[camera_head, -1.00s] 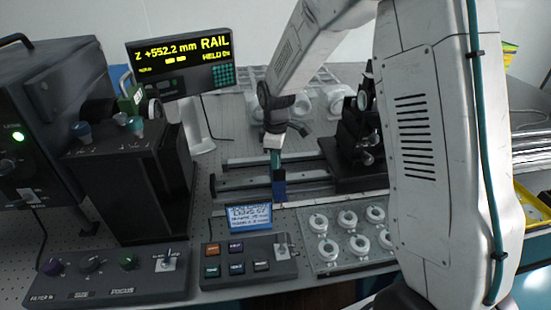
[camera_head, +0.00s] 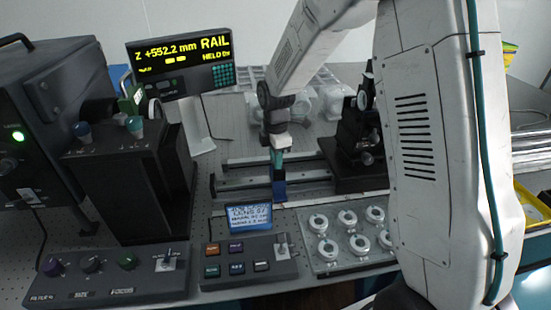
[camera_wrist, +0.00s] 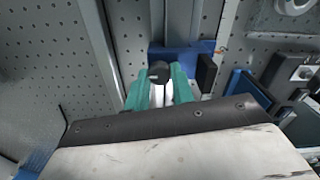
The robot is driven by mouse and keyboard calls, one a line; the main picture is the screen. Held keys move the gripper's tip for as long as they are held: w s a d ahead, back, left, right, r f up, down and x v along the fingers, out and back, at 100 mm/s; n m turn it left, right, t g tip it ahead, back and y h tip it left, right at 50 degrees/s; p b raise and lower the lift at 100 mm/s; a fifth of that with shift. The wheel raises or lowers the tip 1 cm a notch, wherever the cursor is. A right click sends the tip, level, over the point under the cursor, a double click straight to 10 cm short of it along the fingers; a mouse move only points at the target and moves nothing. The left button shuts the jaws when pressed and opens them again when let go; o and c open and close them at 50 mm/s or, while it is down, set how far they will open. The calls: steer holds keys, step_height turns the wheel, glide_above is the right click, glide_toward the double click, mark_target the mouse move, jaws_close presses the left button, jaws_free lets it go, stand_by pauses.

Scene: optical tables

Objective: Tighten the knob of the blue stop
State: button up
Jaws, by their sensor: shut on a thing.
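The blue stop (camera_head: 279,190) sits on the rail (camera_head: 238,186) at the middle of the table. In the wrist view the blue stop (camera_wrist: 183,53) lies just beyond my fingertips, with its dark round knob (camera_wrist: 158,72) in front. My gripper (camera_head: 277,163) points down over the stop. In the wrist view my gripper (camera_wrist: 157,88) has its teal fingers on either side of the knob, shut on it. The lower side of the knob is partly hidden by the fingers.
A black stage (camera_head: 355,150) stands on the rail to the right. A readout (camera_head: 182,62) shows Z +552.2 mm. A button box (camera_head: 250,262) and a tray of white rings (camera_head: 345,240) lie in front. A black instrument (camera_head: 125,185) stands at left.

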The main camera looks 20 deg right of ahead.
steer(key=shift+w, duration=0.1)
steer(key=o, duration=1)
steer(key=shift+r, duration=0.1)
step_height(320, 180, up, 8)
steer(key=shift+f, duration=0.15)
steer(key=shift+s+f+m, duration=0.1)
steer(key=shift+s+m, duration=0.2)
steer(key=shift+m, duration=0.6)
steer(key=s+d+r+m, duration=0.1)
steer(key=s+r+m, duration=0.3)
steer(key=s, duration=0.7)
steer(key=s+d+r+m+t, duration=0.1)
steer(key=s+r+m, duration=0.3)
steer(key=s+m, duration=0.3)
steer(key=s+d+r+m, duration=0.1)
steer(key=s+r+m, duration=0.3)
steer(key=s, duration=1.1)
steer(key=shift+s+m, duration=0.4)
steer(key=shift+m, duration=0.3)
